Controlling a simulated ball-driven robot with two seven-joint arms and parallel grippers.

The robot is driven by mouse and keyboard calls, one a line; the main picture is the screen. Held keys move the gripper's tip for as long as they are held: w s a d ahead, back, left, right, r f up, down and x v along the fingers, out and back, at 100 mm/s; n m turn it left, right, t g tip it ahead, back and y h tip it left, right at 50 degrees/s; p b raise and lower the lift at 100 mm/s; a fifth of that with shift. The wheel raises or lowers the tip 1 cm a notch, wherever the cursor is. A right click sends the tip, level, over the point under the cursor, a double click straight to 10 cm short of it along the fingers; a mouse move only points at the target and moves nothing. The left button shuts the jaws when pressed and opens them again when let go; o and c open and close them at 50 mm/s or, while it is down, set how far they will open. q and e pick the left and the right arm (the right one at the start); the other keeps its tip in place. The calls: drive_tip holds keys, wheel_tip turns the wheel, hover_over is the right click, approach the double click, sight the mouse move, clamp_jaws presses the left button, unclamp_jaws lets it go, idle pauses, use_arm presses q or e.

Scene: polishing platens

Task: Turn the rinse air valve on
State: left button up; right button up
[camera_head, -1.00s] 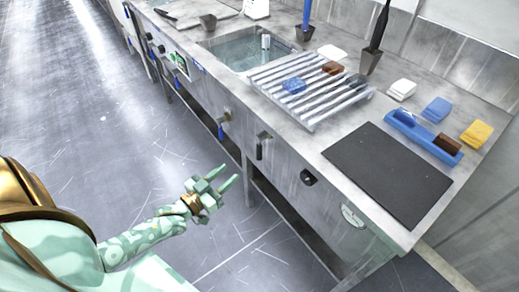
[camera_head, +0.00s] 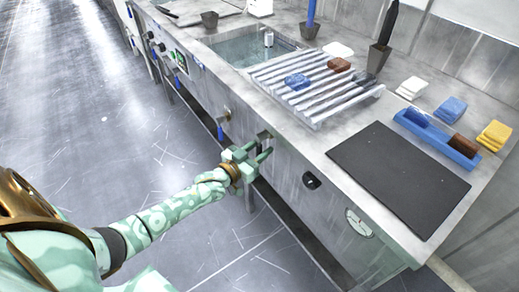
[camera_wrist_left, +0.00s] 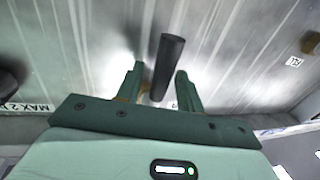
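A valve with a dark, cylindrical lever handle (camera_head: 263,137) sits on the front panel of the steel bench. My left gripper (camera_head: 259,152) is at this handle, partly covering it in the head view. In the left wrist view the black handle (camera_wrist_left: 168,60) stands slightly tilted between my two open fingers (camera_wrist_left: 160,88), with a narrow gap on each side. I cannot read a label naming this valve. Another valve with a blue handle (camera_head: 220,131) is on the panel to its left. My right gripper is not in view.
A black round knob (camera_head: 311,180) and a dial gauge (camera_head: 358,222) are on the panel to the right. Above are a slatted rack (camera_head: 318,98), a sink (camera_head: 240,50), a dark mat (camera_head: 395,185) and a blue tray (camera_head: 412,128). The floor in front is clear.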

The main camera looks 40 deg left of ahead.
use_arm(q)
clamp_jaws()
